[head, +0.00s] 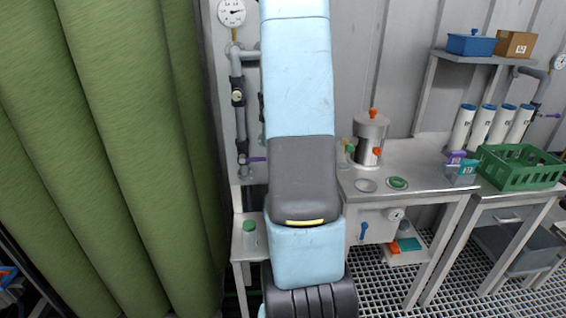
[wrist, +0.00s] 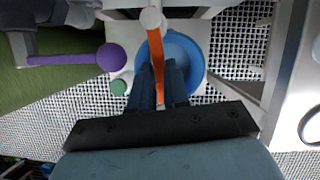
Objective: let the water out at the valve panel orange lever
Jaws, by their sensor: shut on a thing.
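The orange lever (wrist: 156,50) shows in the wrist view. It hangs down from a pale pipe fitting (wrist: 151,18) at the top and runs between the fingers. My gripper (wrist: 160,82) is shut on the orange lever, with one dark finger on each side of it. A round blue container (wrist: 190,50) lies behind and below the lever. In the head view my arm covers the orange lever and my gripper. Part of the valve panel (head: 247,190) with grey pipes shows left of my arm. No water is visible.
A steel bench (head: 420,185) stands right, with a green crate (head: 520,168) beyond.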

